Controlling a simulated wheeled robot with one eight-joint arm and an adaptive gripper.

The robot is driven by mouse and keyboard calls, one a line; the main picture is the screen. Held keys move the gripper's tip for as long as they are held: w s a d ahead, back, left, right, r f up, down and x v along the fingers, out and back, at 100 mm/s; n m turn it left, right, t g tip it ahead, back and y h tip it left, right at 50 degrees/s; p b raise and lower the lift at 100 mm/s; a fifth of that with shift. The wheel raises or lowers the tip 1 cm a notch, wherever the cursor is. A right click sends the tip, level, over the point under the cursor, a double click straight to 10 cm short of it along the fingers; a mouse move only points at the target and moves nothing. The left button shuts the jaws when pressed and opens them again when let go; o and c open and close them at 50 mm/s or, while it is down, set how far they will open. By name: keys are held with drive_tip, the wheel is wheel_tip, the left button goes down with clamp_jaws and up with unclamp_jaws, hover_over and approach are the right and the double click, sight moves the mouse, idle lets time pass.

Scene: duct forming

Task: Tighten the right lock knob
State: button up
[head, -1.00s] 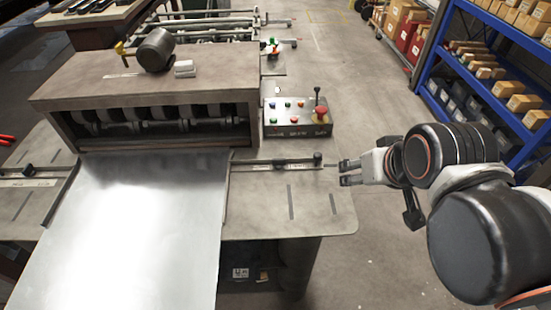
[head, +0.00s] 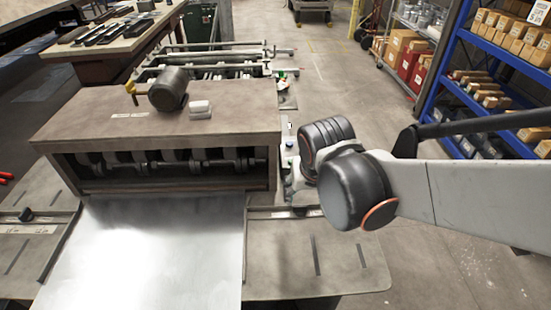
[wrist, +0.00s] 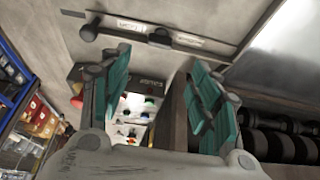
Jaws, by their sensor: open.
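The right guide rail (wrist: 210,48) runs across the upper wrist view, with a dark round knob (wrist: 88,33) at its outer end and a smaller dark knob-like piece (wrist: 160,38) along its middle. I cannot tell for certain which of these is the lock knob. My gripper (wrist: 160,64) is open and empty, its teal-padded fingers spread below the rail in the picture and apart from both pieces. In the head view my arm hides the gripper and the rail's outer end; only the rail's inner part (head: 265,214) shows.
A control panel (wrist: 135,108) with coloured buttons shows between my fingers. The machine housing (head: 160,130) with rollers and the sheet metal (head: 150,250) lie left of my arm in the head view. Blue shelves (head: 440,75) stand at the right. The table's right front (head: 300,265) is clear.

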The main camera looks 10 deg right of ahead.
sight(300, 206)
drive_tip(key=b+x, duration=0.4)
drive_tip(key=x, duration=0.7)
drive_tip(key=shift+w+d+f+b, duration=0.1)
drive_tip(key=shift+w+f+b, duration=0.05)
drive_tip(key=shift+b, duration=0.25)
drive_tip(key=c, duration=1.1)
